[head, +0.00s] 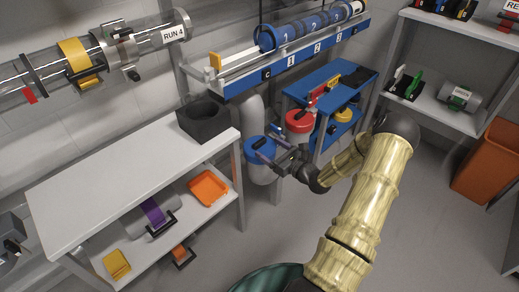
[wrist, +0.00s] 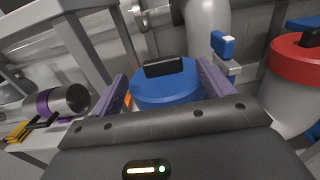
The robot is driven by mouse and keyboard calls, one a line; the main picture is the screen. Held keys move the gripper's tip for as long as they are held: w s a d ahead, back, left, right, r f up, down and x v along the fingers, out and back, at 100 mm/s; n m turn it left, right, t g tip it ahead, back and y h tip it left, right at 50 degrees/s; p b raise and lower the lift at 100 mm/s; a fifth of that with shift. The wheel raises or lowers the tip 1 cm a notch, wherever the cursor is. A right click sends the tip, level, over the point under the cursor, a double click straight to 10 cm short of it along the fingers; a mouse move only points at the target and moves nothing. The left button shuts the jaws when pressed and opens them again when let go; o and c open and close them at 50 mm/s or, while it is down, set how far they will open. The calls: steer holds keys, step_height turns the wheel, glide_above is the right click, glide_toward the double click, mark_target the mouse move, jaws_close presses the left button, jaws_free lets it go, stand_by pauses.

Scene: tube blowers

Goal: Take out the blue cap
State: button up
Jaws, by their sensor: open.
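The blue cap (head: 262,148) sits on top of a grey pipe end, left of the red cap, in the head view. In the wrist view the blue cap (wrist: 168,90) is a round disc with a black bar handle (wrist: 164,67) on top. My gripper (wrist: 160,92) is open, its two purple fingers on either side of the cap in the picture. The fingers appear short of the handle, and I see no contact with it. In the head view my gripper (head: 268,149) is over the cap and partly hides it.
A red cap (head: 299,121) on another pipe stands close to the right. A blue-and-white lever (wrist: 223,45) rises beside the blue cap. A white bench (head: 120,175) is at left, with a dark box (head: 204,121) at its end. A blue shelf (head: 322,82) stands behind.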

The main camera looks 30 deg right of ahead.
mark_target(261, 142)
steer(key=b+x, duration=0.1)
steer(key=x, duration=0.2)
steer(key=shift+w, duration=0.4)
steer(key=shift+c, duration=0.4)
steer(key=c, duration=1)
